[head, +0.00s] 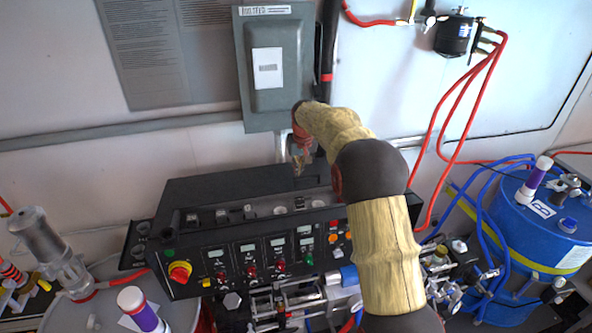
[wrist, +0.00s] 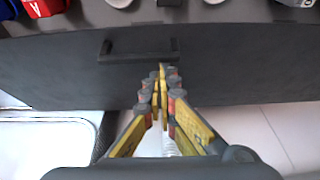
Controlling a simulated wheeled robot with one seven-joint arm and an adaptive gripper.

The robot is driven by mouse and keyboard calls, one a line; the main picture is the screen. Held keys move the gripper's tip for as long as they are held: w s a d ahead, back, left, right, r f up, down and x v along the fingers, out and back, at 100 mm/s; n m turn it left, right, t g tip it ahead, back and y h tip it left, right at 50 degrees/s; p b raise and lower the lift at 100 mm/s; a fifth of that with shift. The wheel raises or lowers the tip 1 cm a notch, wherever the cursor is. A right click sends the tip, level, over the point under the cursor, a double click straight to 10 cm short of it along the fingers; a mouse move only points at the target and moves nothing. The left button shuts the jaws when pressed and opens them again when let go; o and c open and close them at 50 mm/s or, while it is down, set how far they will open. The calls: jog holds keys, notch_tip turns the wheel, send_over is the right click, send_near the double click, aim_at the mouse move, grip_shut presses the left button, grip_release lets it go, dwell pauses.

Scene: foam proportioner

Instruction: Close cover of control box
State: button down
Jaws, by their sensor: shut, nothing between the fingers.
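The control box (head: 245,262) is a black console with knobs, small displays and coloured buttons on its sloping front. Its dark cover (head: 225,190) is raised along the back edge, behind a row of switches on top, so the box stands open. In the wrist view the cover (wrist: 70,65) is a broad dark panel with a black bar handle (wrist: 140,50). My gripper (head: 300,168) is shut and empty at the right part of the cover. In the wrist view its fingertips (wrist: 162,72) overlap the cover just below the handle; contact cannot be told.
A grey wall box (head: 275,90) hangs behind my gripper. A blue tank (head: 540,235) with blue hoses stands at the right, and red hoses (head: 470,120) hang down the wall. Metal fittings and pipes (head: 290,305) crowd below the console.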

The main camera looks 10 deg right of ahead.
jog(key=s+r+b, duration=0.1)
jog(key=s+b, duration=0.3)
jog(key=s, duration=0.8)
jog(key=shift+r+b, duration=0.3)
jog(key=shift+r, duration=0.1)
